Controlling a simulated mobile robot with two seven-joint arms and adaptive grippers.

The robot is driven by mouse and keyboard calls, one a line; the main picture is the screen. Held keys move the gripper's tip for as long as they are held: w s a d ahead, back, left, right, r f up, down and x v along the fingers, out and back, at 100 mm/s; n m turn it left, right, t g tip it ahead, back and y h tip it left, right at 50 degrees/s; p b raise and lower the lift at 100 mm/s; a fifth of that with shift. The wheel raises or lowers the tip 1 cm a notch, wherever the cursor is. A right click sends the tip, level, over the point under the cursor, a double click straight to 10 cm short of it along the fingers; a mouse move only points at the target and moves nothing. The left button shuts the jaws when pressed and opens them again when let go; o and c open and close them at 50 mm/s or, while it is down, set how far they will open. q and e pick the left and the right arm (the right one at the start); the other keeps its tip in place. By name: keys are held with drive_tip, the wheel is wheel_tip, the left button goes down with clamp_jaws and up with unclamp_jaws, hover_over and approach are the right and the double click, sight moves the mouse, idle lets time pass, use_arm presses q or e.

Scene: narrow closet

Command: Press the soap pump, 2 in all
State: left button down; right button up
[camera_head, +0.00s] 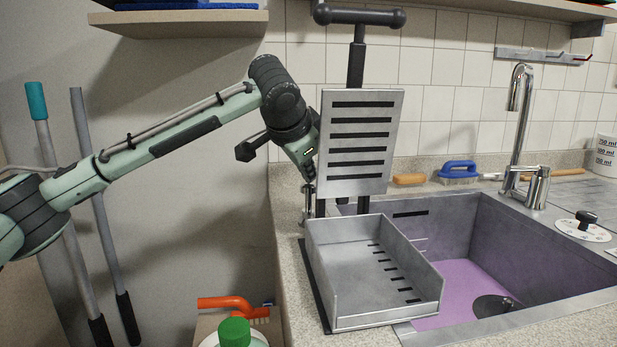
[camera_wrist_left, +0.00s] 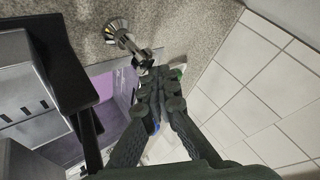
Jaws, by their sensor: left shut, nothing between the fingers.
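The soap pump (camera_head: 307,208) is a small metal pump on the counter's left side, behind the grey tray and partly hidden in the head view. In the left wrist view the soap pump (camera_wrist_left: 119,33) shows a round shiny base and a spout reaching toward my fingertips. My left gripper (camera_head: 309,178) is shut and empty, pointing down just above the pump. In the left wrist view its fingertips (camera_wrist_left: 153,76) appear close to the spout; I cannot tell whether they touch. My right gripper is in neither view.
A grey slotted panel (camera_head: 360,140) on a black post stands just right of my gripper. A grey tray (camera_head: 335,250) lies in front of it, beside the sink (camera_head: 500,222). A faucet (camera_head: 518,110) and blue brush (camera_head: 459,170) are farther right. A shelf (camera_head: 180,22) hangs above.

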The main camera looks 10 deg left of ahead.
use_arm(q)
drive_tip(key=shift+r+p, duration=0.55)
drive_tip(key=shift+r, duration=0.65)
drive_tip(key=shift+r, duration=0.15)
wheel_tip(320, 180, up, 5)
drive_tip(key=shift+f, duration=0.1)
idle(1.6)
